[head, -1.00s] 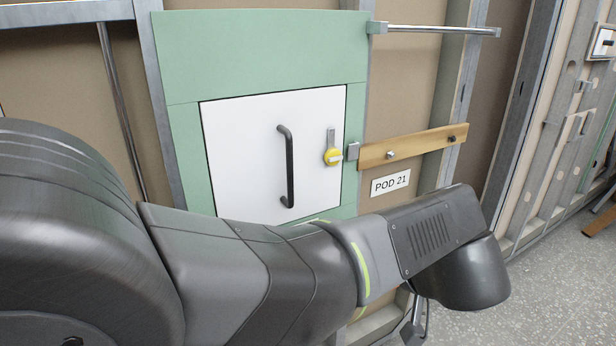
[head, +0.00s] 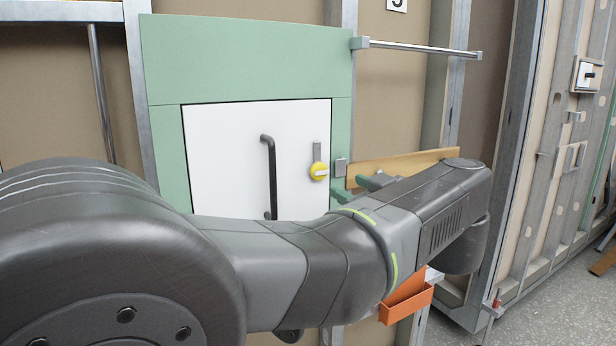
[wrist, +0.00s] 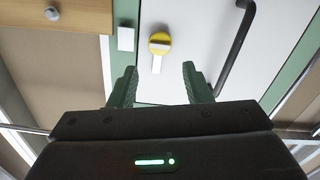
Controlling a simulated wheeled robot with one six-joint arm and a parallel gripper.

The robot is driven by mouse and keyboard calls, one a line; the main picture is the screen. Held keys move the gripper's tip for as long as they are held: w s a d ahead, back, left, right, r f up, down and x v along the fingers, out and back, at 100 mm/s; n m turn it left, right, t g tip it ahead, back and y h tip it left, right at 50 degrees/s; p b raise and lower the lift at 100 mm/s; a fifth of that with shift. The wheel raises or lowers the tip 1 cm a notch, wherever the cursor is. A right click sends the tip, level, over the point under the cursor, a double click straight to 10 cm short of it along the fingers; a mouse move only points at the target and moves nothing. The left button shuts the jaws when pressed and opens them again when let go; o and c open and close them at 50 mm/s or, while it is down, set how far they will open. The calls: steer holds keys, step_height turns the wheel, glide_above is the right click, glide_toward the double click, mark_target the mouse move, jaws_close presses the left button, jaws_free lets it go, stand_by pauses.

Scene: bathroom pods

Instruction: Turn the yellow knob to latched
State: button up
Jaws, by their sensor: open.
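The yellow knob (head: 318,171) is on the right side of the white door (head: 225,150), with a grey plate reaching up from it. A pale bar across its face looks roughly level. In the wrist view the knob (wrist: 160,44) is upside down, just beyond the fingertips and roughly centred between them. My gripper (head: 358,187) is open and empty, with green fingers, to the lower right of the knob and apart from it. In the wrist view my gripper (wrist: 160,80) has a clear gap between its fingers. The door appears closed in its green surround (head: 250,60).
A black bar handle (head: 271,175) stands on the door left of the knob. A small grey block (head: 341,167) is right of the knob. A wooden board (head: 400,163), a metal rail (head: 420,47) and an orange bin (head: 407,297) are farther right.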

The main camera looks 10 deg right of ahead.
mark_target(323, 175)
steer(key=x, duration=1)
steer(key=shift+f, duration=0.1)
steer(key=shift+s, duration=0.1)
steer(key=c, duration=0.7)
